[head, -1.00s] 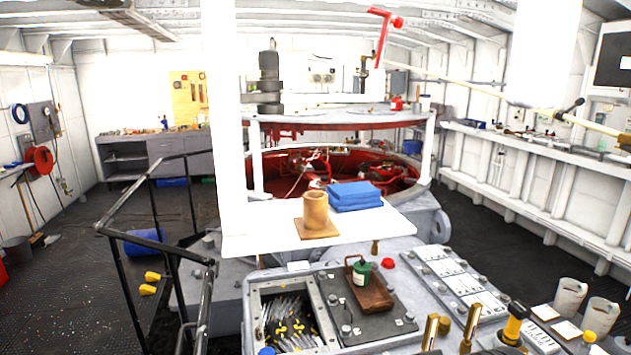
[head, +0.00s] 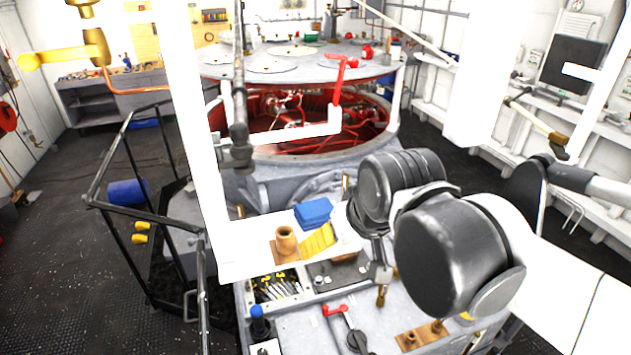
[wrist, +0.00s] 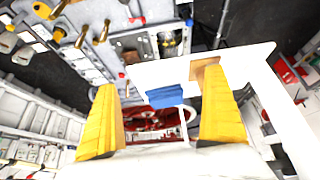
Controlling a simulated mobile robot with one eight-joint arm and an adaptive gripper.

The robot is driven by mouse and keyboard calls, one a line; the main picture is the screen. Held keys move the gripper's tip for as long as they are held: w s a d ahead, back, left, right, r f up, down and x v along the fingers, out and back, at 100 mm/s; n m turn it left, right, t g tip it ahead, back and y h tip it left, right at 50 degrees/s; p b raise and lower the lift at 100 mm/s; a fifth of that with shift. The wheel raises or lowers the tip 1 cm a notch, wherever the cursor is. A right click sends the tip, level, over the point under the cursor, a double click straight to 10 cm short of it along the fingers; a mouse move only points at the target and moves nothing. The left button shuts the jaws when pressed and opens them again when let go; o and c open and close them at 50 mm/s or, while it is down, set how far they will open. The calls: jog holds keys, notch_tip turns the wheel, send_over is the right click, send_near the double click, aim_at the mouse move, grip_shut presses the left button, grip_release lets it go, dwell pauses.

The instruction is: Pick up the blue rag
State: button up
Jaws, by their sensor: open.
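The blue rag (head: 314,213) is a folded stack on a white shelf-like surface (head: 245,262). It also shows in the wrist view (wrist: 167,96), between the two yellow fingers in the picture. My gripper (wrist: 161,80) is open, with nothing between its fingers. In the head view my gripper (head: 320,240) appears just in front of the rag, one yellow finger showing plainly. The fingers look apart from the rag; the exact gap cannot be told. The arm hides part of the surface to the right.
A tan cup (head: 286,238) stands on a brown square board (head: 279,253) just left of my gripper. A white post (head: 190,130) rises at the surface's left. A bin of tools (head: 278,289) lies below its front edge.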

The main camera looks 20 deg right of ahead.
jog(key=g, duration=0.2)
send_near(316, 209)
jog(key=x, duration=0.5)
jog(key=shift+w+d+f, duration=0.1)
jog(key=shift+w, duration=0.1)
jog(key=x, duration=0.5)
jog(key=shift+f, duration=0.15)
jog(key=shift+s, duration=0.2)
jog(key=shift+c, duration=1)
jog(key=shift+w, duration=0.1)
jog(key=c, duration=0.9)
